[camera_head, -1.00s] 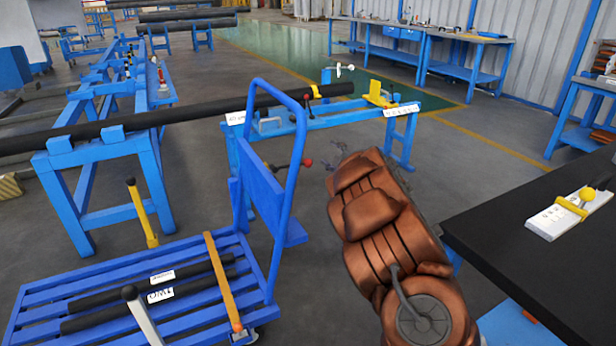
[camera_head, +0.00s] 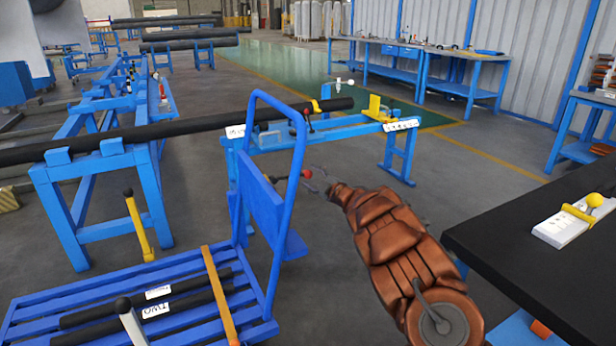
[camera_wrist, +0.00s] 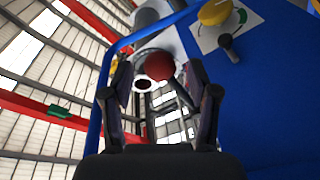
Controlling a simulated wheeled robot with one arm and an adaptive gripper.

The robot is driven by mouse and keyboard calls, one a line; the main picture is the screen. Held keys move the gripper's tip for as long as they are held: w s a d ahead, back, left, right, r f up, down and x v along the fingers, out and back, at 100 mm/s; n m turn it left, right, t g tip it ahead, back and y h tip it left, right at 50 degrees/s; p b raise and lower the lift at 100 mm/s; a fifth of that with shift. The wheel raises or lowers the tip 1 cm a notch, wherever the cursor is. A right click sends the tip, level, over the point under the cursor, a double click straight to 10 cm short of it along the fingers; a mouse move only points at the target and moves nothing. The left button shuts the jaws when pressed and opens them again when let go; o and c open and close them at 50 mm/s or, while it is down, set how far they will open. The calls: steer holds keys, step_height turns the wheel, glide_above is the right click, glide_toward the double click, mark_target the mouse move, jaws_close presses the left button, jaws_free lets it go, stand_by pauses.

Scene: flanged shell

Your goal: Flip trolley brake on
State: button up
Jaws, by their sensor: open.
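The blue trolley (camera_head: 28,330) stands at lower left, with a tall blue handle frame and a blue panel (camera_head: 262,200). A lever with a red ball knob (camera_head: 306,173) sticks out to the right beside the panel. My gripper (camera_head: 316,180) is open just right of that knob. In the wrist view the red knob (camera_wrist: 159,66) appears between the two spread fingers of my gripper (camera_wrist: 160,92); I cannot tell whether they touch it. The blue panel (camera_wrist: 270,100) fills the right side there, with a yellow knob (camera_wrist: 214,12) on a white plate and a dark-tipped lever (camera_wrist: 229,44).
The trolley deck carries dark pipes (camera_head: 160,296) and an orange bar (camera_head: 220,300). A yellow lever (camera_head: 138,225) and a grey lever (camera_head: 132,325) stand near it. A long black pipe (camera_head: 200,128) rests on blue stands behind. A black table (camera_head: 520,240) is at right.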

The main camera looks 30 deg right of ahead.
steer(key=shift+w+a, duration=0.1)
steer(key=shift+w, duration=1.15)
jaws_close()
